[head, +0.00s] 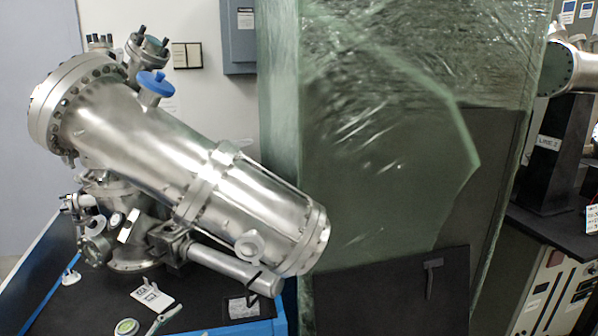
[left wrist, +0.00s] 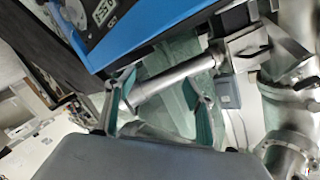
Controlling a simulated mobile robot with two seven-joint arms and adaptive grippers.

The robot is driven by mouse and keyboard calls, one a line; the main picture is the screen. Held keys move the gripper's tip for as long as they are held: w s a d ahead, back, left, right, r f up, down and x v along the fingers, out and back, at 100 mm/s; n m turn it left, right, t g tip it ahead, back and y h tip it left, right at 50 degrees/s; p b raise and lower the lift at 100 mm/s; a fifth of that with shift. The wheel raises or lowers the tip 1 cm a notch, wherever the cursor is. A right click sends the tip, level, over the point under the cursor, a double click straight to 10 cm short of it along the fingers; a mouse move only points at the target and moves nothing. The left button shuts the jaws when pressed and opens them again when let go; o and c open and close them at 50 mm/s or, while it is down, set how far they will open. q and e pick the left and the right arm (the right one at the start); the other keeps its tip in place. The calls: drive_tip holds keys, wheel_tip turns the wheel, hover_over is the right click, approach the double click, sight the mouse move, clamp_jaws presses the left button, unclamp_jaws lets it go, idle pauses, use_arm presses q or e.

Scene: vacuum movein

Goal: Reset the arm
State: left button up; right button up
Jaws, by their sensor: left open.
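My left gripper (left wrist: 161,80) shows only in the left wrist view, its two teal-padded fingers spread open. A slim metal tube (left wrist: 172,80) crosses the view between the fingers. I cannot tell whether it lies between the pads or beyond them; the fingers are not closed on it. In the head view a similar slim tube (head: 232,268) sticks out under the large steel vacuum chamber (head: 150,130). Neither gripper shows in the head view, and my right gripper is in neither view.
The chamber stands on a black-topped blue cart (head: 40,270). A tall plastic-wrapped crate (head: 385,150) stands close to its right. A black stand (head: 562,150) and an instrument rack (head: 550,295) are at the far right. A blue panel (left wrist: 100,30) is close above the left gripper.

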use_arm(q)
drive_tip(key=s+a+f+n+g+y, duration=0.1)
drive_tip(key=s+a+f+g+y, duration=0.15)
drive_tip(key=s, duration=0.65)
drive_tip(key=s+a+f+n+g+y, duration=0.2)
drive_tip(key=s+a+g+y, duration=0.15)
drive_tip(key=s, duration=0.55)
drive_tip(key=s+a+f+n+g+y, duration=0.1)
drive_tip(key=s+a+f+g+y, duration=0.2)
drive_tip(key=s, duration=0.6)
drive_tip(key=w+d+f+n+t+h, duration=0.1)
drive_tip(key=d+f+n+t+h, duration=0.2)
drive_tip(key=d+f, duration=0.9)
drive_tip(key=shift+w+d+f+t+h, duration=0.3)
drive_tip(key=shift+d+t+h, duration=0.3)
drive_tip(key=shift+d+h, duration=1.35)
drive_tip(key=shift+d+y, duration=0.2)
drive_tip(key=shift+y, duration=0.05)
